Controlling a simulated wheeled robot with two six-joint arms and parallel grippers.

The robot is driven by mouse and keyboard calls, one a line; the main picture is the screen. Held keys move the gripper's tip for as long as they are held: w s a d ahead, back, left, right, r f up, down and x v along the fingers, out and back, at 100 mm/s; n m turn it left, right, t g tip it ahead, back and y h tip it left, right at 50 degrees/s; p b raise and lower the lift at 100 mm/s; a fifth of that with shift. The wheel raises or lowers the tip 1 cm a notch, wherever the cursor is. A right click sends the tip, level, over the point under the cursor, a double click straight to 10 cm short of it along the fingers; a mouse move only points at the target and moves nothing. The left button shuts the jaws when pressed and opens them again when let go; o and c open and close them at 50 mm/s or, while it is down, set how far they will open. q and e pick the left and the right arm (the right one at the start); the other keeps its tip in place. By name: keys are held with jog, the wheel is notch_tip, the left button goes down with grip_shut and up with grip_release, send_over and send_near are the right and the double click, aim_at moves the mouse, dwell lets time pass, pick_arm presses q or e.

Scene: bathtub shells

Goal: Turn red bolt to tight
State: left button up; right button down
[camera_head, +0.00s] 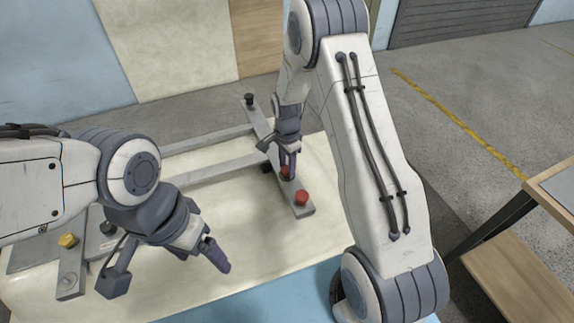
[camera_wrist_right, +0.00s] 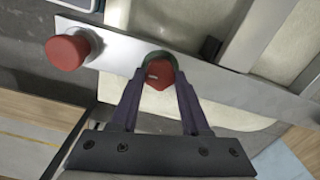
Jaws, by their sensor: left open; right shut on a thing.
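My right gripper (camera_head: 288,164) reaches down to the metal bar (camera_head: 257,120) at the far right of the workpiece. In the right wrist view its two fingers (camera_wrist_right: 159,82) are shut on a red bolt (camera_wrist_right: 160,74) that has a small pale mark and sits in a dark ring on the bar. In the head view the same red bolt (camera_head: 284,172) is partly hidden by the fingers. A second, larger red knob (camera_head: 302,197) stands apart near the bar's end; it also shows in the right wrist view (camera_wrist_right: 66,52). My left gripper (camera_head: 204,258) is open and empty above the pale surface.
A yellow knob (camera_head: 68,241) and a dark knob (camera_head: 108,227) sit on bars at the left. Another black knob (camera_head: 249,99) stands at the far bar's end. A wooden table (camera_head: 520,235) is at right. The pale surface (camera_head: 260,255) between the grippers is clear.

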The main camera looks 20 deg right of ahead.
aim_at(287, 168)
jog(key=shift+w+r, duration=0.1)
jog(key=shift+c, duration=1.9)
grip_release()
notch_tip(287, 168, up, 10)
jog(key=b, duration=0.1)
jog(key=shift+r, duration=0.2)
